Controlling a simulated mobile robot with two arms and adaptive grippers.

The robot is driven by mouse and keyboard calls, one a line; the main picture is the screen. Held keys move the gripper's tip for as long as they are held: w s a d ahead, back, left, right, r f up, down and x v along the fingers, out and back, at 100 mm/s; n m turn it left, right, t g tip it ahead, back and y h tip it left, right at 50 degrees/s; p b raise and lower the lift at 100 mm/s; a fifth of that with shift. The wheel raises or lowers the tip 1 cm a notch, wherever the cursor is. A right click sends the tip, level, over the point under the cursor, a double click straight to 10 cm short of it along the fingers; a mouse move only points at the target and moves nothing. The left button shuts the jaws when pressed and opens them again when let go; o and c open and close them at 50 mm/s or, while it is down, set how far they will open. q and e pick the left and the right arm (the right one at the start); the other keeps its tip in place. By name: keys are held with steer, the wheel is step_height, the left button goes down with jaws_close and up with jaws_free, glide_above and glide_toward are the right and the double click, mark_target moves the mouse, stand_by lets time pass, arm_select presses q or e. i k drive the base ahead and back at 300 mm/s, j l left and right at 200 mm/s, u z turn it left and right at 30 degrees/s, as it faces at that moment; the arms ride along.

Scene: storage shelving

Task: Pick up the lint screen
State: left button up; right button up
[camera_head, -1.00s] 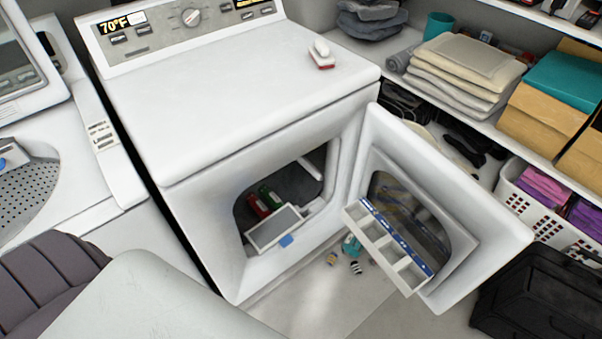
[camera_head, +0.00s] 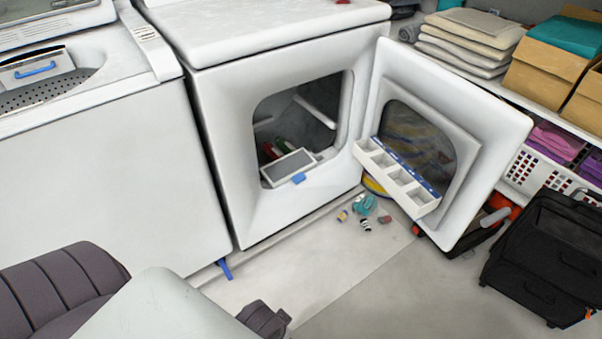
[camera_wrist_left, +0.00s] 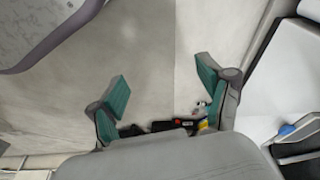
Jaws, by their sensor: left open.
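The lint screen (camera_head: 288,166), a grey mesh panel in a white frame with a blue tab (camera_head: 299,178), lies tilted at the lower edge of the open dryer's doorway. Its blue tab (camera_wrist_left: 286,130) also shows at the right edge of the left wrist view. My left gripper (camera_wrist_left: 163,83) is open, with green pads spread apart and only floor between them. In the head view, a dark part of it shows at the bottom, in front of and below the dryer, apart from the screen. My right gripper is not in view.
The dryer door (camera_head: 455,130) stands open to the right, with a white compartment tray (camera_head: 398,180) on its inside. Small items lie on the floor by the door. A black case (camera_head: 545,262) stands at right. The floor before the dryer is mostly clear.

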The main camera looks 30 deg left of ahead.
mark_target(292, 167)
steer(key=i+j+u, duration=0.25)
steer(key=u, duration=0.15)
steer(key=i+u, duration=0.35)
steer(key=i+j, duration=0.05)
steer(key=i, duration=0.05)
